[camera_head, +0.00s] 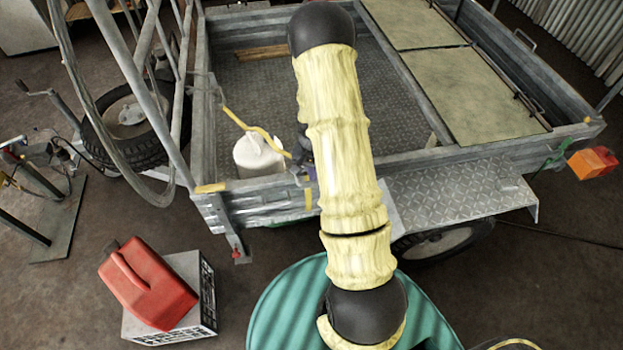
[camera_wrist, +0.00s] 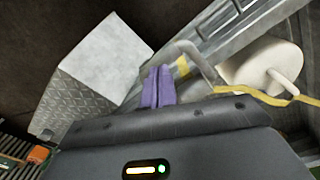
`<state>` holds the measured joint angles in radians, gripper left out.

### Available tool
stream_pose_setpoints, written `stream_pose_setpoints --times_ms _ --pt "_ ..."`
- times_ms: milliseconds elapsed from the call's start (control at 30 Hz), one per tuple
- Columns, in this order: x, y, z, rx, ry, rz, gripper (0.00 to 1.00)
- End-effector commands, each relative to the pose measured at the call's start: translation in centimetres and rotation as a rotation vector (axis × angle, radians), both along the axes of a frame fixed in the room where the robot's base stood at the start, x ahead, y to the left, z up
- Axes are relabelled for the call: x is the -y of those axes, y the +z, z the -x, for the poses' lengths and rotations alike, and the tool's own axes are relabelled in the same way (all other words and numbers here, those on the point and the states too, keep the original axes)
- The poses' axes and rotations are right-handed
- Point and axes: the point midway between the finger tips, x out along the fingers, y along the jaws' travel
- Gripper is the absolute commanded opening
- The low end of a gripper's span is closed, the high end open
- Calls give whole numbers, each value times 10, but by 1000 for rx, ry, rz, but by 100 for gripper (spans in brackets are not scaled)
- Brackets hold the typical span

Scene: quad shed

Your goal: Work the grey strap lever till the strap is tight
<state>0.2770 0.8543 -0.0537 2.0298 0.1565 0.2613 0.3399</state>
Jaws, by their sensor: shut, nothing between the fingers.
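My gripper (camera_wrist: 158,87) shows in the wrist view as two purple fingers pressed together with nothing between them. Just right of the fingertips is a grey curved bar (camera_wrist: 197,59), which looks like the strap lever, beside a short yellow piece of strap (camera_wrist: 183,67). I cannot tell whether the fingers touch it. The yellow strap (camera_wrist: 262,97) runs right, past the white container (camera_wrist: 258,66). In the head view the strap (camera_head: 249,127) crosses the white container (camera_head: 256,158) in the trailer's near corner. My arm hides most of the gripper and lever there.
The trailer's near wall (camera_head: 270,196) and chequer-plate mudguard (camera_head: 455,192) lie close to my arm. A red fuel can (camera_head: 147,283) rests on a grey crate (camera_head: 200,285) at lower left. Metal tubes and a wheel (camera_head: 125,125) stand at left. The trailer bed (camera_head: 290,85) is mostly clear.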

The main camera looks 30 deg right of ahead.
Motion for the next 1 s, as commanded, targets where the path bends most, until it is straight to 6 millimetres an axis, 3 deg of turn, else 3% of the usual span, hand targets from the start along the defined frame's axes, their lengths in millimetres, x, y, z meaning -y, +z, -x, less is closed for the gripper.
stream_pose_setpoints --times_ms 1000 --pt "0 -60 -1 2 -1 1 0"
